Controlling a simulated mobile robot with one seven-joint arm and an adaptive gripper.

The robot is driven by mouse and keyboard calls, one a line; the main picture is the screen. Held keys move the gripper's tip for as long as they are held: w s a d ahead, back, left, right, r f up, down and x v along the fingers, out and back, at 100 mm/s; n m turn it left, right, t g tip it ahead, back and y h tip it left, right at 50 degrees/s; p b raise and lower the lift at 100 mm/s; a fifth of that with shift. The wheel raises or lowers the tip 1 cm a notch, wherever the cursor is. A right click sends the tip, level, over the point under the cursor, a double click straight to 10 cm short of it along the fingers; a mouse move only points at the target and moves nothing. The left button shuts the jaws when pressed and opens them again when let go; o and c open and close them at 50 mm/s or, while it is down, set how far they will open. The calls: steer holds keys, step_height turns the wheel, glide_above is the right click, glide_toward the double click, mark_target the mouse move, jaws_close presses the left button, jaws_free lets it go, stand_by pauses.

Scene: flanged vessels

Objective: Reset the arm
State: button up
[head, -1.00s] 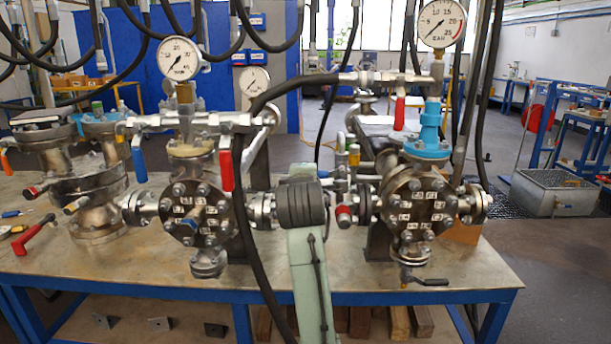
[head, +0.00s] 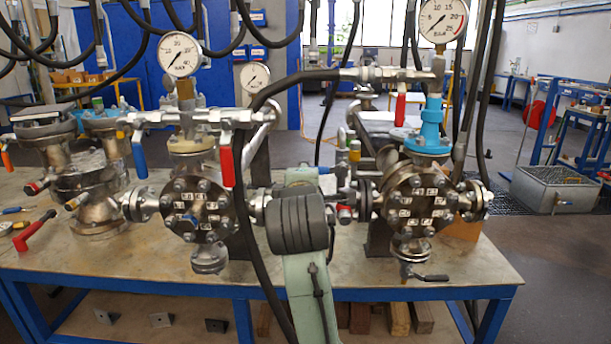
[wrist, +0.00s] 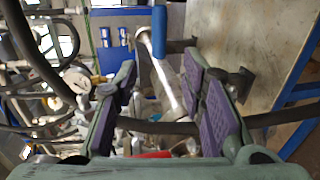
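My gripper (wrist: 160,82) shows in the wrist view with its two purple-padded fingers spread wide apart. No object is gripped between them. A black hose (wrist: 168,128) crosses the view behind the fingers; I cannot tell how close it is. A metal pipe and a blue handle (wrist: 159,32) appear beyond the fingertips. In the head view, my pale green arm with its dark ribbed joint stands in front of the bench, between the two round flanged vessels.
The left flanged vessel (head: 203,215) and right flanged vessel (head: 420,200) stand close on either side of my arm. A black hose (head: 248,190) hangs just left of it. The metal bench (head: 130,265) has bare surface along its front edge.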

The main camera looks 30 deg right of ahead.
steer(key=shift+v, duration=1.05)
